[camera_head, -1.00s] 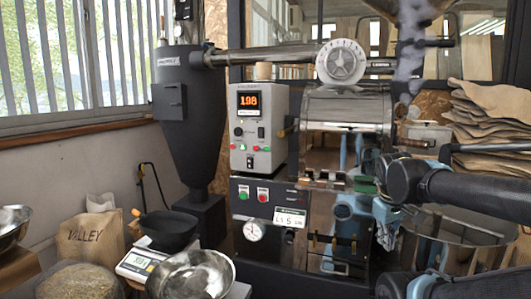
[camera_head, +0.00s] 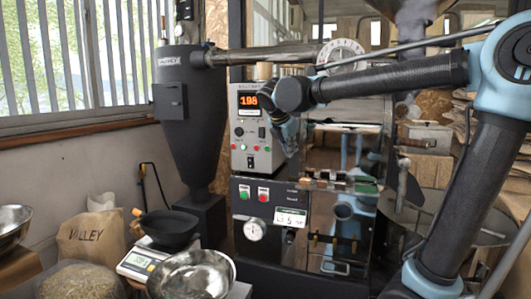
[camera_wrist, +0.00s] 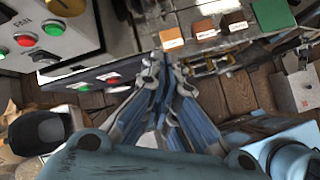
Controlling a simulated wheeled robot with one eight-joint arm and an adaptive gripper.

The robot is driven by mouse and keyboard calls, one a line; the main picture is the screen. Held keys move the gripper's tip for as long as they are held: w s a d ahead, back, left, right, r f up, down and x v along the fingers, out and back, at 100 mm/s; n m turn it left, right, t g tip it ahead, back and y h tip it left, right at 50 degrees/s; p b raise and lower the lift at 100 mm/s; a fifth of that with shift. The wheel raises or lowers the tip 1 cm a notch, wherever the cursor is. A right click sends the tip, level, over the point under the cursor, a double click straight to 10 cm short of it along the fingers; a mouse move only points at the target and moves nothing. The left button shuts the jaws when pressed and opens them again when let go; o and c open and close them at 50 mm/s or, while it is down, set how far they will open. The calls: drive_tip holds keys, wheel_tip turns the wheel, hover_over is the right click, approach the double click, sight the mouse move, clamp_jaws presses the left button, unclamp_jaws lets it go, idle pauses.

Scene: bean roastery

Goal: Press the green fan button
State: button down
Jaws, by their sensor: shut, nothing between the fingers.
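The lower black panel carries a green button (camera_head: 244,192) with a red button (camera_head: 263,194) to its right. The same green button (camera_wrist: 83,88) shows in the wrist view. The control box (camera_head: 248,105) above has a row of small red and green buttons; one green button (camera_wrist: 55,28) shows in the wrist view. My gripper (camera_head: 291,148) is beside the control box's right side, above and right of the lower panel. In the wrist view its fingers (camera_wrist: 164,72) are shut and empty.
The metal roaster drum stands behind my arm. A steel bowl (camera_head: 190,277), scale (camera_head: 136,264) and black pan (camera_head: 170,229) stand at the lower left, by a VALLEY bag (camera_head: 90,238). Coloured sample blocks (camera_wrist: 205,30) lie ahead of the fingers in the wrist view.

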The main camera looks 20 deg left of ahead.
drive_tip(key=s+a+r+n, duration=0.1)
drive_tip(key=a+r+n, duration=0.1)
drive_tip(key=a, duration=0.4)
drive_tip(key=s+a+r+n+t+y, duration=0.1)
drive_tip(key=a+r+n, duration=0.1)
drive_tip(key=a+n, duration=0.2)
drive_tip(key=a, duration=0.3)
drive_tip(key=shift+t, duration=0.3)
drive_tip(key=shift+a, duration=0.1)
approach(264, 150)
wheel_tip(264, 150, down, 5)
drive_tip(key=w+d, duration=0.2)
drive_tip(key=shift+f, duration=0.15)
drive_tip(key=shift+d, duration=0.1)
